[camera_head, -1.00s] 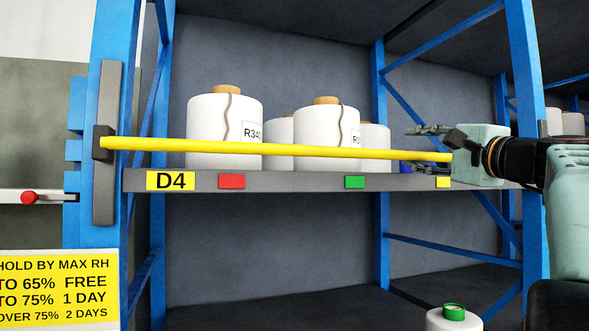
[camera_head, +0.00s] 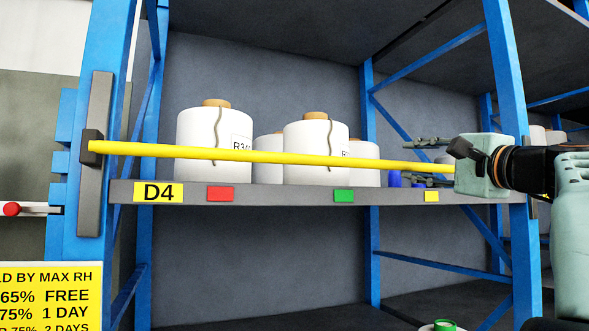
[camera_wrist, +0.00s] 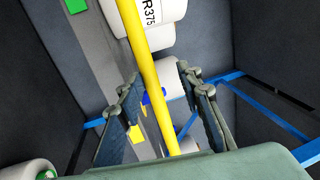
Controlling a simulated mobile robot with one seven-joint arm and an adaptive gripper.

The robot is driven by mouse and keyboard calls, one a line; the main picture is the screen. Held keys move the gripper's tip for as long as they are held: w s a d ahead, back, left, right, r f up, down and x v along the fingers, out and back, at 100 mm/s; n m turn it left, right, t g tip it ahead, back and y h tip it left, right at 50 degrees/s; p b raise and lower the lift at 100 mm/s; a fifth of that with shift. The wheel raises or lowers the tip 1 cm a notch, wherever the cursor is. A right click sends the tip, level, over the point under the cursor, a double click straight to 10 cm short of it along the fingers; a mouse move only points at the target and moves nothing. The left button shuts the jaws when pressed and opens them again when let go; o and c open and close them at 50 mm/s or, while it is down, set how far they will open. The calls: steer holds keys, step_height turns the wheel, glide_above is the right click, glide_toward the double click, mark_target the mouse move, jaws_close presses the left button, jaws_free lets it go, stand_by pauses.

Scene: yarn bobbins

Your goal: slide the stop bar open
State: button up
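The stop bar (camera_head: 270,157) is a long yellow rod across the front of the shelf, above its grey edge. Its left end sits at a dark block (camera_head: 91,147) on the left upright. Its right end is hidden behind my gripper (camera_head: 428,160). In the wrist view the stop bar (camera_wrist: 147,75) runs between the two fingers of my gripper (camera_wrist: 163,98). The fingers are spread, with gaps beside the bar, so the gripper is open around it. I cannot tell whether either finger touches the bar.
White bobbins (camera_head: 207,140) stand on the shelf (camera_head: 285,195) behind the bar. Blue uprights (camera_head: 505,90) frame the bay. A small blue item (camera_head: 394,179) is on the shelf near my gripper. A green-topped bobbin (camera_wrist: 42,172) shows at the wrist view's lower left.

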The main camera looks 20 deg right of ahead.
steer(key=b+v, duration=0.2)
steer(key=v, duration=0.7)
steer(key=shift+s+b, duration=0.15)
steer(key=shift+b, duration=0.15)
stand_by(0.5)
stand_by(0.6)
